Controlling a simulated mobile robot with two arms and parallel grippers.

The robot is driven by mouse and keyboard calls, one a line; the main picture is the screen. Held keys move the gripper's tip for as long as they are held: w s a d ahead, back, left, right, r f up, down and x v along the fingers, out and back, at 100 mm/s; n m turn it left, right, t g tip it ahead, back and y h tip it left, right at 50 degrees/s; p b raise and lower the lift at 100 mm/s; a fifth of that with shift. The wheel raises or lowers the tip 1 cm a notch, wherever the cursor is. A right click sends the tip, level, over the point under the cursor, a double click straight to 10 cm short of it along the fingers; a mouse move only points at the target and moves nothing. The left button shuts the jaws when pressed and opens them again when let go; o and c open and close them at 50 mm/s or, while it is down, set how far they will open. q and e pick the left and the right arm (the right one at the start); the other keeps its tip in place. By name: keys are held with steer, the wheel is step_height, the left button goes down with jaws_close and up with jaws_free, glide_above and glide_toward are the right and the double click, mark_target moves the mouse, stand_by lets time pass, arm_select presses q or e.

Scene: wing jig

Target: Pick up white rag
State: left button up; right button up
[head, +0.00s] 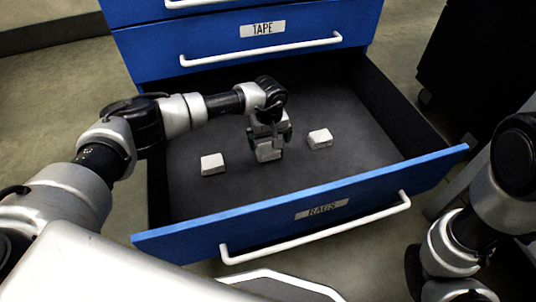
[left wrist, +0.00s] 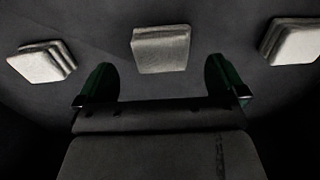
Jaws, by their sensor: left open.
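Three folded white rags lie apart on the dark floor of the open blue drawer labelled RAGS. In the head view there is a left rag (head: 213,163), a middle rag (head: 268,153) and a right rag (head: 320,138). My left gripper (head: 270,140) is inside the drawer, pointing down over the middle rag and partly hiding it. In the left wrist view the open fingers (left wrist: 160,85) stand either side of the middle rag's line (left wrist: 161,48), with nothing between them. The other rags show at the left (left wrist: 42,62) and right (left wrist: 293,41) of that view.
The open drawer's blue front (head: 300,212) has a white handle (head: 318,232) and side walls around the rags. The closed TAPE drawer (head: 250,45) is above and behind. A dark cabinet (head: 475,60) stands at the right. My right arm is at the lower right, outside the drawer.

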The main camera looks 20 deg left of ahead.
mark_target(268, 148)
arm_select(q)
step_height(268, 148, down, 5)
steer(key=b, duration=0.4)
steer(key=shift+a+f+b, duration=0.1)
steer(key=shift+a+b, duration=0.05)
steer(key=shift+b, duration=0.15)
steer(key=shift+c, duration=0.3)
steer(key=c, duration=0.9)
steer(key=shift+o, duration=0.2)
steer(key=shift+r, duration=0.25)
